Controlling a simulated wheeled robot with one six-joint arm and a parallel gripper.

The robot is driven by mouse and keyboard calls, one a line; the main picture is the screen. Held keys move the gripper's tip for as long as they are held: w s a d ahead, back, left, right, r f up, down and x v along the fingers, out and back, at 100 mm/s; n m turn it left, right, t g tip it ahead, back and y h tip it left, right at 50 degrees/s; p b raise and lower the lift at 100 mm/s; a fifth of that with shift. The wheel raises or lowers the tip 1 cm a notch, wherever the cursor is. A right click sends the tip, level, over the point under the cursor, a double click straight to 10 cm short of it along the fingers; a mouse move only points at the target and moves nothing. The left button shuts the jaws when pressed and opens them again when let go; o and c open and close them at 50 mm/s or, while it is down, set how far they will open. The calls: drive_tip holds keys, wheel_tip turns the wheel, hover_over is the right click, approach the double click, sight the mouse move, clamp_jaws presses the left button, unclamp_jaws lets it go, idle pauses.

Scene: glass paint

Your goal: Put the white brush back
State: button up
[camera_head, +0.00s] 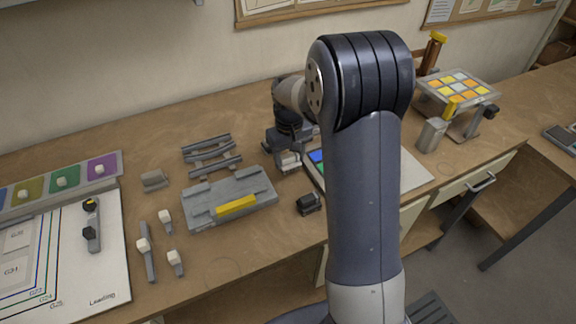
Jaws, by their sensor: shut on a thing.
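My gripper (284,148) hangs at the back middle of the bench, pointing down, partly hidden by my arm. It is shut on a small whitish thing (290,163), which I take for the white brush; its lower end and any contact with the bench are unclear. It is just left of a pale panel (410,178) with blue and green patches, mostly hidden behind my arm. Small white-topped tools (165,219) stand on the bench at front left, one of them on a grey strip (149,262).
A grey fixture (262,188) with a yellow bar lies left of my gripper, grey rails (208,155) behind it. A small black block (308,204) is in front. Coloured pads (102,168) and a white board (112,250) are at left, a coloured tile stand (459,88) at right.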

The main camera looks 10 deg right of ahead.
sight(289, 166)
drive_tip(key=shift+f, duration=1.85)
drive_tip(key=shift+f, duration=0.2)
drive_tip(key=o, duration=0.9)
drive_tip(key=shift+o, duration=0.2)
drive_tip(key=shift+r, duration=0.1)
wheel_tip(289, 166, up, 12)
drive_tip(key=shift+r+b, duration=0.15)
drive_tip(key=shift+b, duration=0.2)
